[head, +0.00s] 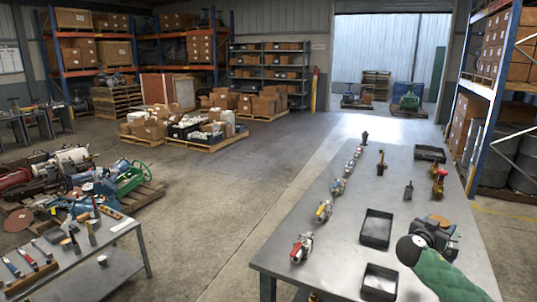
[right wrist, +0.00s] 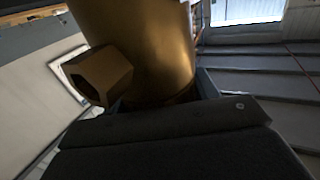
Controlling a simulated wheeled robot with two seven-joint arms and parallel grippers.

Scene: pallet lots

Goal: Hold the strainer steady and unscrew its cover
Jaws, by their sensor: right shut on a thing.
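My right gripper (head: 445,231) is at the right side of the metal table in the head view, at the end of the green-sleeved arm. It is shut on a brass strainer, whose top (head: 438,220) shows just behind the jaws. In the right wrist view the strainer's thick brass body (right wrist: 150,45) stands close behind the dark gripper (right wrist: 175,125). A hexagonal brass end, perhaps the cover (right wrist: 103,75), sticks out to the left, clear of the jaws. The strainer's lower part is hidden. My left gripper is not in view.
Black trays (head: 376,229) and (head: 380,282) lie left of the gripper. A row of valves with red, yellow and blue handles (head: 302,247) runs along the table's left side. Another brass fitting (head: 438,183) stands farther back. Bare metal tabletop (head: 340,245) lies between them.

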